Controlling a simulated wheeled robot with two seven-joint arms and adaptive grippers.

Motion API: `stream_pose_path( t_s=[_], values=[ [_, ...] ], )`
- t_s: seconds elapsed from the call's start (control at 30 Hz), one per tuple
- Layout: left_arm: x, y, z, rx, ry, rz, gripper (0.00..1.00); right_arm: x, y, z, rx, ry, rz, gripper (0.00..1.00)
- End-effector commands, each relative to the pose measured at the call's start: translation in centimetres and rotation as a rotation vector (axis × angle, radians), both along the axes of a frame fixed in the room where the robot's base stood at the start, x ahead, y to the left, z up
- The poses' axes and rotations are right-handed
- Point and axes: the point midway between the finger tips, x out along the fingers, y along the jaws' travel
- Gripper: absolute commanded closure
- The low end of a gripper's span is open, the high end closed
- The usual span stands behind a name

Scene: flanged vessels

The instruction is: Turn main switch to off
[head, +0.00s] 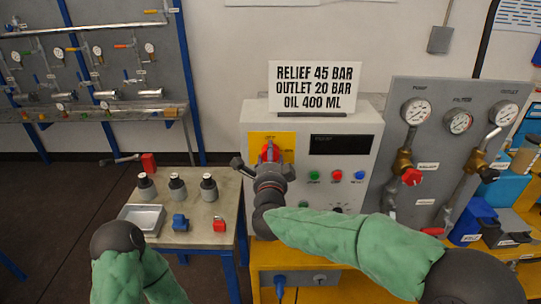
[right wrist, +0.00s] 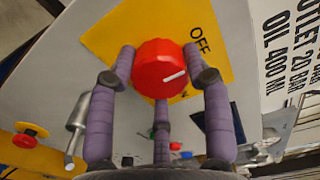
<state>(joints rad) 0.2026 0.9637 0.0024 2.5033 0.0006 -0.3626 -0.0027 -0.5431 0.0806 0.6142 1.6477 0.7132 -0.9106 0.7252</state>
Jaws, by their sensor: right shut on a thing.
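The main switch is a round red knob (right wrist: 160,68) with a white pointer line, on a yellow plate (right wrist: 112,38). The pointer aims to the right in the right wrist view, below the "OFF" lettering (right wrist: 200,40). In the head view the red knob (head: 269,151) shows just above my right gripper (head: 268,163), on the grey control box (head: 360,150). My right gripper (right wrist: 163,85) is shut on the knob, with purple fingers at its sides and one below. My left gripper is not visible; only part of that arm shows at the bottom left.
A sign (head: 315,88) stands on the box; a dark display (head: 340,144) and several coloured buttons are on its front. A gauge panel (head: 440,165) stands to the right. A small table (head: 185,236) with vessels, a tray and padlocks is at the left.

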Motion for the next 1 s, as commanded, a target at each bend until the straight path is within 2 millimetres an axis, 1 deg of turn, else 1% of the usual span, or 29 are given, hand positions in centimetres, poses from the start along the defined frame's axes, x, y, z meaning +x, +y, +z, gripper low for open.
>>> stream_pose_path(
  t_s=[0.4,0.43,0.47,0.5,0.53,0.87,1.0],
  values=[
    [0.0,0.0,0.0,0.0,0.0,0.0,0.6,0.0,0.1,-0.1,-0.011,0.002,0.002,0.83],
    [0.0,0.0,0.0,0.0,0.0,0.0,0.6,0.0,0.1,-0.1,-0.011,0.002,0.002,0.47],
    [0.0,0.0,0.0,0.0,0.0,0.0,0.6,0.0,0.1,-0.1,-0.011,0.002,0.002,0.39],
    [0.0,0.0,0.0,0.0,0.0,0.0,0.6,0.0,0.1,-0.1,-0.01,0.002,0.002,0.28],
    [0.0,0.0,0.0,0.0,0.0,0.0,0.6,0.0,0.1,-0.1,-0.01,0.002,0.001,0.26],
    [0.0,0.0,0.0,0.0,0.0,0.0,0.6,-0.1,0.0,0.0,-0.008,0.0,0.001,0.26],
    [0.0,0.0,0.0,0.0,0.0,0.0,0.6,-1.0,0.1,0.0,-0.008,0.0,0.002,0.26]
  ],
)
